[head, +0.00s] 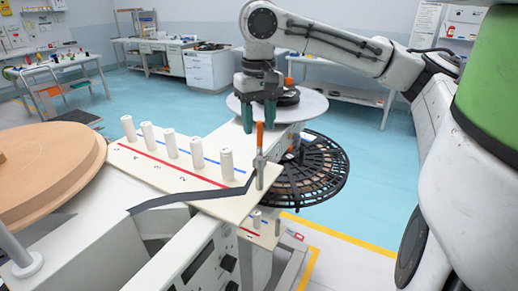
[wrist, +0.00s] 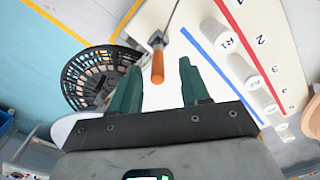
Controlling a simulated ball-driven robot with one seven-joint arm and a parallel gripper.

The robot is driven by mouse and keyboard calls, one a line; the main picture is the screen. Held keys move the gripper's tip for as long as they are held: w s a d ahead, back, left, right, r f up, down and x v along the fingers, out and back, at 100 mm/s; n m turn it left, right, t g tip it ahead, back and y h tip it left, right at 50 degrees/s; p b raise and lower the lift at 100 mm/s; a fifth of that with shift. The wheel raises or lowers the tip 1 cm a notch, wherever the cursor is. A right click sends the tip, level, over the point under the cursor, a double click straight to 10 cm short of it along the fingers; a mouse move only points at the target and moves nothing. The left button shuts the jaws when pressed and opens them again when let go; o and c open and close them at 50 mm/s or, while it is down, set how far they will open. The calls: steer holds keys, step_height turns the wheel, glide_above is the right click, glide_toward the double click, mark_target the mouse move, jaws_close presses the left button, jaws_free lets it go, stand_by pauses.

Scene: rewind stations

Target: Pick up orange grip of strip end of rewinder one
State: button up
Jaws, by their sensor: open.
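The orange grip (head: 260,134) stands upright over a pale metal holder (head: 260,172) at the right edge of the white station top. A dark strip (head: 190,197) runs across the station top and ends near this holder. My gripper (head: 259,120) is open with its green fingers pointing down, around the top of the orange grip in the head view. In the wrist view the orange grip (wrist: 157,67) lies between the two fingertips (wrist: 158,75), with a visible gap on each side. Whether the fingers reach down past its top is hard to tell.
Several white cylinders (head: 171,143) stand in a row on the numbered white top (head: 140,165). A black slotted reel (head: 320,170) and a round grey plate (head: 305,108) are near my gripper. A large tan disc (head: 40,170) is at left. Blue floor (head: 390,205) is clear beyond.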

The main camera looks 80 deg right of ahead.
mark_target(260, 134)
steer(key=shift+s+d+f, duration=0.1)
steer(key=shift+f, duration=1.85)
steer(key=shift+c, duration=0.4)
jaws_close()
